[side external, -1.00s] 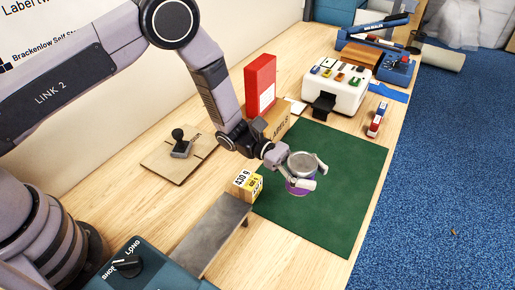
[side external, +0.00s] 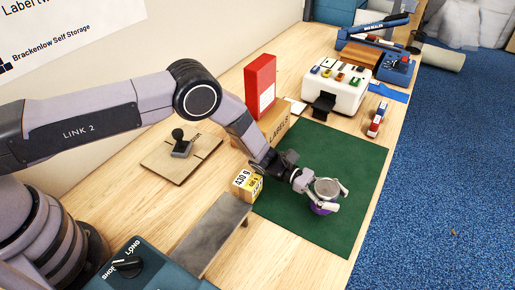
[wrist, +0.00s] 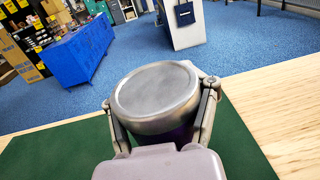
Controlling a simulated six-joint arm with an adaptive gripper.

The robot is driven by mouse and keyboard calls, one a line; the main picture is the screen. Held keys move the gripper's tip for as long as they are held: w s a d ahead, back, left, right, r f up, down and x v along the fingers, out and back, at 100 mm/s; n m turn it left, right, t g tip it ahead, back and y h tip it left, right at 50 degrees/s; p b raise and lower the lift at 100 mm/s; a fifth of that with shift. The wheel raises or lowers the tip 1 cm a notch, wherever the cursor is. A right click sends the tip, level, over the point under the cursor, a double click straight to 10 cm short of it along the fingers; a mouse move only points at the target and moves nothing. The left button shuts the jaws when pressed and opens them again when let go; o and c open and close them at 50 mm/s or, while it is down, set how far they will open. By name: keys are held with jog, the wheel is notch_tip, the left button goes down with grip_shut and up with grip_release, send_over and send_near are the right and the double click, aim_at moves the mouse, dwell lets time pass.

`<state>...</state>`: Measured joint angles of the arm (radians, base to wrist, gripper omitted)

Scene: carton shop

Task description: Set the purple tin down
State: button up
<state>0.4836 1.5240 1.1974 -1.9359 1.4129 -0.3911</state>
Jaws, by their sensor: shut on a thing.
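The purple tin (side external: 322,209) has a wide grey metal lid and a purple lower body. My gripper (side external: 328,200) is shut around it, one finger on each side, over the green mat (side external: 340,235). In the wrist view the tin's round lid (wrist: 155,88) fills the middle, with a finger of my gripper (wrist: 160,112) on either side. The tin looks about upright and low over the mat. I cannot tell whether its base touches the mat.
A small box marked with numbers (side external: 246,184) stands at the mat's left edge beside a grey raised plate (side external: 213,235). A labels box (side external: 275,128) and a white machine (side external: 337,88) are behind. A red-and-blue item (side external: 377,119) lies to the right. The mat around the tin is clear.

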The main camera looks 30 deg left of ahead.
jog(key=shift+f, duration=0.55)
jog(key=shift+f, duration=0.1)
jog(key=o, duration=1.4)
jog(key=shift+s+f, duration=0.15)
jog(key=shift+c, duration=0.2)
